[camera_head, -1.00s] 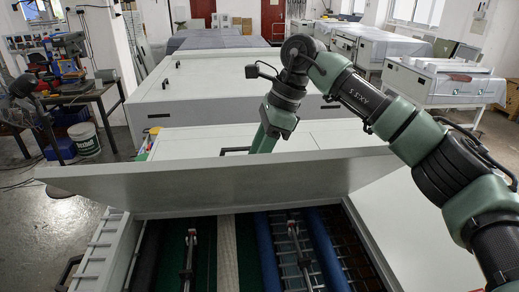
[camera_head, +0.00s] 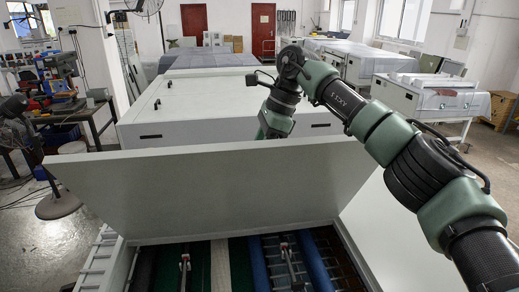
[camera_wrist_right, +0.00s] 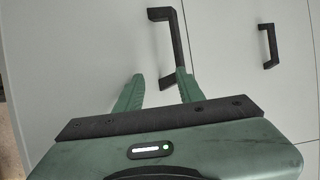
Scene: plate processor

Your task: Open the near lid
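The near lid (camera_head: 210,187) is a wide pale grey panel in the head view. It stands tilted up, with its underside facing me and the machine's inside open below it. My right arm reaches over its upper edge, and the lid hides my right gripper there. In the right wrist view my right gripper (camera_wrist_right: 160,82) has its two green fingers spread apart. A black bar handle (camera_wrist_right: 176,38) on the pale surface lies ahead, its lower end between the fingers, close to or touching the right finger. My left gripper is in neither view.
Rollers and belts, including a blue roller (camera_head: 259,265), lie in the open machine. A second black handle (camera_wrist_right: 268,45) sits farther right in the wrist view. A large white machine (camera_head: 210,98) stands behind the lid. A cluttered workbench (camera_head: 75,112) is at left.

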